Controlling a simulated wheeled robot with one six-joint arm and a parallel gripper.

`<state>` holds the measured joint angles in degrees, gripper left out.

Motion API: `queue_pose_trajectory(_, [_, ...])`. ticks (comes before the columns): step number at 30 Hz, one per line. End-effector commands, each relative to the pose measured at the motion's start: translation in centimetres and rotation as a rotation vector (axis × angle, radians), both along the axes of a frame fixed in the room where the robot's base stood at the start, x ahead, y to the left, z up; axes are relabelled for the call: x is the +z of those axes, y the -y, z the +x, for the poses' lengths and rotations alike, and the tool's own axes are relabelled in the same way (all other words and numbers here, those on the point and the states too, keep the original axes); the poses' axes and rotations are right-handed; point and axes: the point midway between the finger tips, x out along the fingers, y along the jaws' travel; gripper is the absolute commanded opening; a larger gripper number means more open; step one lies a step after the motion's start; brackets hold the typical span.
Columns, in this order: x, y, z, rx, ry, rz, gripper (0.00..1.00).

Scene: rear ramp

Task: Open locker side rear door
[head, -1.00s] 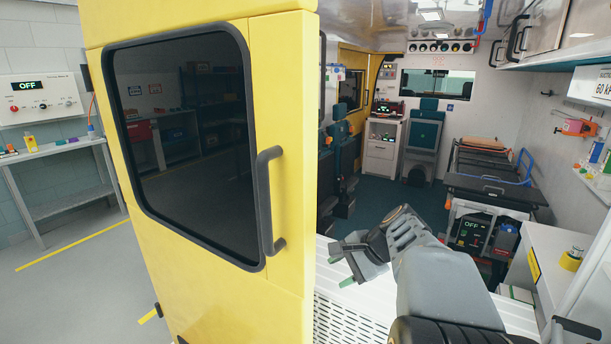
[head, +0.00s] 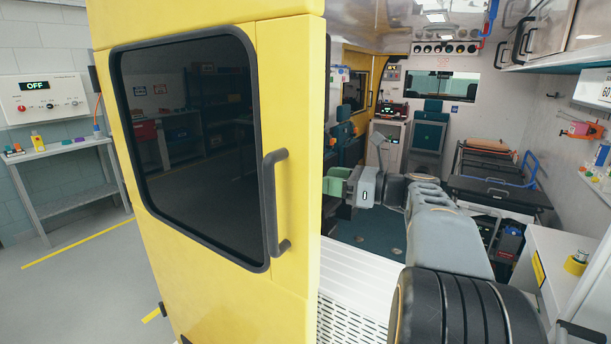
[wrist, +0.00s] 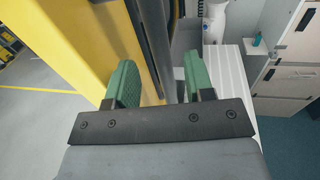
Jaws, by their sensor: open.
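The yellow rear door (head: 290,110) stands edge-on towards the vehicle's inside, with a dark window (head: 185,140) and a vertical dark grey handle (head: 275,205) near its right edge. My gripper (head: 336,183) is past the door's right edge in the head view, on the far side from the handle; only part of its green fingers shows there. In the wrist view my gripper (wrist: 160,82) is open, its two green fingers apart. The door's yellow face (wrist: 80,50) and dark edge strip (wrist: 153,45) run down between and behind the fingers. I cannot tell whether they touch.
A white ribbed ramp (head: 365,285) lies right of the door. Inside are a stretcher (head: 490,195), seats and a white counter (head: 570,265) at right. At left a grey bench (head: 60,150) holds small items below an OFF panel (head: 42,98). The floor at left is clear.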

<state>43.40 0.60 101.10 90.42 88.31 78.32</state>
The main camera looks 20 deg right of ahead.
Motion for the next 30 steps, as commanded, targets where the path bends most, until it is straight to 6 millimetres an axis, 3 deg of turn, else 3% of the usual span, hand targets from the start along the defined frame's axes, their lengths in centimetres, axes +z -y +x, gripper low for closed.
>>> queue_pose_trajectory(6, [0.0,-2.7,2.7,0.003,-0.001,0.000,0.48])
queue_pose_trajectory(12, [0.0,-4.1,4.2,0.001,-0.001,-0.001,0.48])
queue_pose_trajectory(26, [-0.1,-4.8,4.8,-0.001,0.000,-0.001,0.48])
queue_pose_trajectory(30, [-0.1,-4.7,4.8,-0.001,0.000,-0.001,0.37])
